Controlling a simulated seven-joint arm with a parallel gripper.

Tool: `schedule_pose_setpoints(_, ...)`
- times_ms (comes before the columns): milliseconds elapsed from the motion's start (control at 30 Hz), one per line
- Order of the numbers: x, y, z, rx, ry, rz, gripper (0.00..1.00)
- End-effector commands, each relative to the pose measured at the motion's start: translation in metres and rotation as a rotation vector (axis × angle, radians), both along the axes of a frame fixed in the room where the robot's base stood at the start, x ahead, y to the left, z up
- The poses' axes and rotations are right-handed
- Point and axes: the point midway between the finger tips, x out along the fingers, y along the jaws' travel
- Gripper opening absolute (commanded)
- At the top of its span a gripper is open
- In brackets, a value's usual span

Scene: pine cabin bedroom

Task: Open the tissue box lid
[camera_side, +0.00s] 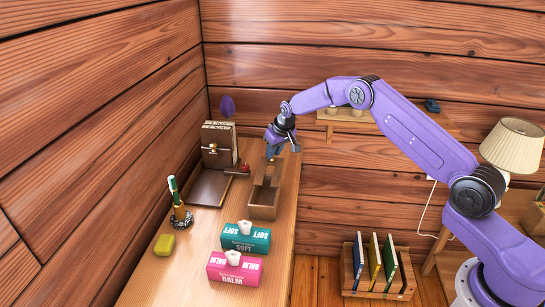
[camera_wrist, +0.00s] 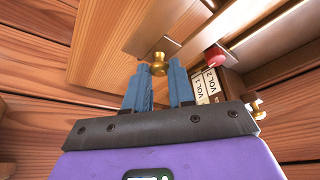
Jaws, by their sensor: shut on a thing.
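The wooden tissue box (camera_side: 263,211) stands on the desk, with a dark opening showing in its top in the side view. My gripper (camera_side: 271,153) is above the far end of the box. Its blue fingers (camera_wrist: 158,75) are shut on the knob, one on each side. In the side view my gripper hides the knob, and the lid's exact tilt is hard to tell.
Teal (camera_side: 246,238) and pink (camera_side: 234,268) tissue packs stand in front of the box. A pen holder (camera_side: 180,215) and yellow block (camera_side: 164,245) sit left. A book rack (camera_side: 378,286) stands on the floor.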

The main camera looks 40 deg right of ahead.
Motion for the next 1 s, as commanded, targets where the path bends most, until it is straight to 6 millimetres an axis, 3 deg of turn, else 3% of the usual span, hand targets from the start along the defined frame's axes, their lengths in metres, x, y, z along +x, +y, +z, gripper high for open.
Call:
schedule_pose_setpoints(500,0.028,-0.029,0.0,0.0,-0.002,-0.001,0.0)
schedule_pose_setpoints(1000,0.044,-0.043,0.0,-0.001,-0.003,0.001,0.0)
